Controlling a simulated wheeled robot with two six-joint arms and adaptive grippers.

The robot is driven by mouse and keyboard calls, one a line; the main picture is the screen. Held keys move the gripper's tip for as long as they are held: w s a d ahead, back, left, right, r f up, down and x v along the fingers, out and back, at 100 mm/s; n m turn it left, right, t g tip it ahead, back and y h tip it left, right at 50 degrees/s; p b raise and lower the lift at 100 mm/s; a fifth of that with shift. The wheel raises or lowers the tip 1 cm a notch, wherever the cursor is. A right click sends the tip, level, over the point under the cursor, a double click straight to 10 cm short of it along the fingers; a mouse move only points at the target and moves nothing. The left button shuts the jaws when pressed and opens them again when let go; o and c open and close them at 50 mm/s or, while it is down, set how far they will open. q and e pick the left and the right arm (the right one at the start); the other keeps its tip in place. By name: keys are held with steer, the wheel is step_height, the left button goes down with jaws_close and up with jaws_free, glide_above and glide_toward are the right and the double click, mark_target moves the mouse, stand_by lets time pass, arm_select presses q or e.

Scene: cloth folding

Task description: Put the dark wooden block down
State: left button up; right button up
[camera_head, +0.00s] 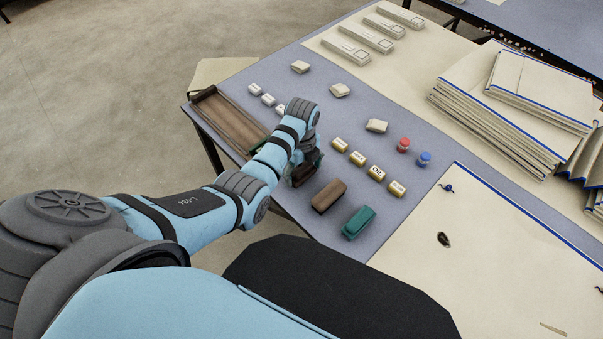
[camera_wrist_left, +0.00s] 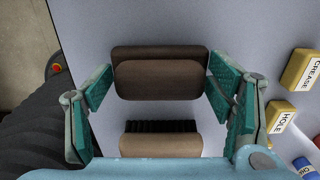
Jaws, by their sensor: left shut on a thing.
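My left gripper (camera_head: 306,168) reaches over the near left part of the table (camera_head: 300,95). In the left wrist view its teal-padded fingers (camera_wrist_left: 160,85) are closed on the two ends of the dark wooden block (camera_wrist_left: 158,80). The block looks stepped, with a darker brown part behind a slightly lighter front part. In the head view the block is mostly hidden by my wrist. I cannot tell whether it touches the table. My right gripper is not in view.
Beside the gripper lie a brown wooden brush (camera_head: 328,196) with black bristles and a teal object (camera_head: 358,222). A brown tray (camera_head: 230,122) lies along the left edge. Labelled yellow blocks (camera_head: 358,158) stand to the right, with red (camera_head: 404,145) and blue (camera_head: 424,159) items beyond.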

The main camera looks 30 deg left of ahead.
mark_target(302, 167)
arm_select(q)
steer(key=shift+f, duration=0.4)
steer(key=o, duration=1.2)
step_height(302, 167, up, 12)
steer(key=p, duration=0.4)
steer(key=shift+r, duration=0.2)
